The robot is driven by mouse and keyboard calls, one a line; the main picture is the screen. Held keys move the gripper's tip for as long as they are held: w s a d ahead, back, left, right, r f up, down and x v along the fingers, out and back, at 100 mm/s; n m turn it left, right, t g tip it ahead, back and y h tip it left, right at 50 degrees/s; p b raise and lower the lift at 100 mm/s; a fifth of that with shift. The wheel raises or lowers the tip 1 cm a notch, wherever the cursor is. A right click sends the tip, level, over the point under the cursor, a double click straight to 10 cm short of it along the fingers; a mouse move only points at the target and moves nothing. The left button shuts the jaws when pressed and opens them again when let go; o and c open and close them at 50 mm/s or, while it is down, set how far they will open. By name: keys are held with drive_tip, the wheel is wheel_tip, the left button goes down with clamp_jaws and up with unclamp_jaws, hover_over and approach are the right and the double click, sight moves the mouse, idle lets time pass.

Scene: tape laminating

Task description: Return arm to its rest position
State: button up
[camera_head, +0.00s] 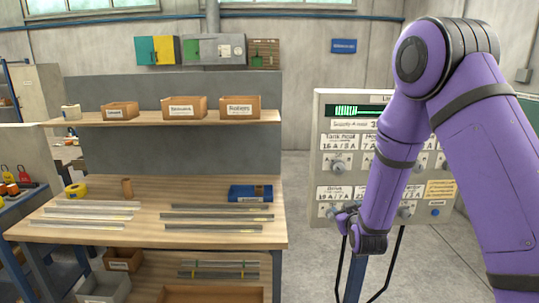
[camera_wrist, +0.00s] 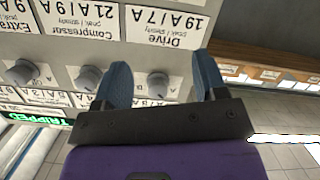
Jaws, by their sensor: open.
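My purple arm reaches down at the right of the head view, with my gripper (camera_head: 345,221) in front of the lower left of a grey control panel (camera_head: 329,110). In the wrist view my gripper (camera_wrist: 163,64) is open, with two blue fingers spread apart. A grey Drive knob (camera_wrist: 157,84) appears in the gap between the fingers, and neither finger visibly touches it. The depth between knob and fingertips is hard to tell. A second knob (camera_wrist: 88,78), under the Compressor label, is partly hidden by the left finger. My arm hides part of the panel.
A wooden workbench (camera_head: 150,238) with several metal strips, a yellow tape roll (camera_head: 76,190) and a blue box (camera_head: 250,193) stands at the left. A shelf (camera_head: 225,119) above it holds cardboard bins. Black curved bars (camera_head: 393,262) hang below the panel. Floor between bench and panel is clear.

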drive_tip(key=s+d+r+m+g+y, duration=0.1)
drive_tip(key=s+d+r+g, duration=0.15)
drive_tip(key=s+r, duration=0.6)
drive_tip(key=s+d+r+m+g, duration=0.1)
drive_tip(key=s+r+g, duration=0.3)
drive_tip(key=r, duration=0.7)
drive_tip(key=s+d+r+g, duration=0.1)
drive_tip(key=s+r+g, duration=0.1)
drive_tip(key=s, duration=1.1)
drive_tip(key=s+d+r+m+g, duration=0.1)
drive_tip(key=s+r+g, duration=0.1)
drive_tip(key=s, duration=1.2)
drive_tip(key=shift+d+r+h, duration=0.25)
drive_tip(key=shift+r+h, duration=0.15)
drive_tip(key=shift+r, duration=0.5)
